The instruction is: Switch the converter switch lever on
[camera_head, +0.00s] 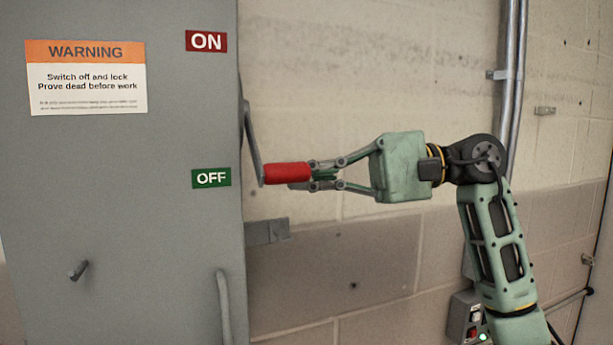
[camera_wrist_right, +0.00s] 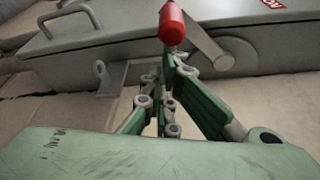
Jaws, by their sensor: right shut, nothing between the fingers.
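The switch lever is a grey arm (camera_head: 254,145) on the right side of the grey cabinet (camera_head: 130,200), ending in a red handle (camera_head: 287,173). The arm slants down from its pivot. The handle is level with the green OFF sign (camera_head: 211,178), below the red ON sign (camera_head: 206,41). My right gripper (camera_head: 308,178) is shut and empty, its fingertips at the handle's right end. In the right wrist view the red handle (camera_wrist_right: 172,24) rises just beyond the fingertips (camera_wrist_right: 165,72); whether they touch is unclear. My left gripper is out of view.
A warning label (camera_head: 87,77) is on the cabinet front. A bent grey door handle (camera_head: 224,305) is at its lower right edge. A conduit (camera_head: 515,80) runs up the block wall at right. A small box with a green light (camera_head: 468,315) sits low behind my right arm.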

